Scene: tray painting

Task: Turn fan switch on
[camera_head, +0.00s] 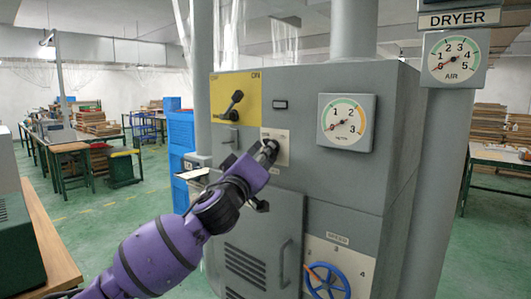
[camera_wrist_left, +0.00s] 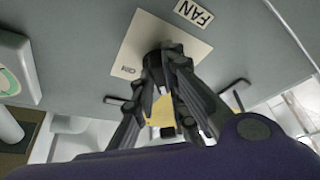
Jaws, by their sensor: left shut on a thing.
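The fan switch is a dark knob on a pale plate (camera_head: 281,142) on the front of the grey cabinet. In the left wrist view the plate (camera_wrist_left: 138,48) shows an ON mark near one corner, and a FAN label (camera_wrist_left: 194,12) sits beside it. My left gripper (camera_head: 268,152) reaches up from the lower left to the plate. In the left wrist view its fingers (camera_wrist_left: 163,62) are closed around the dark knob. They hide most of the knob, so I cannot tell which way it points. My right gripper is not in view.
A yellow panel (camera_head: 251,92) with a black lever is above left of the plate. A round gauge (camera_head: 346,123) is to its right. Below are a door handle (camera_head: 284,264) and a blue SPEED wheel (camera_head: 327,283). A wooden-topped table (camera_head: 49,238) stands at left.

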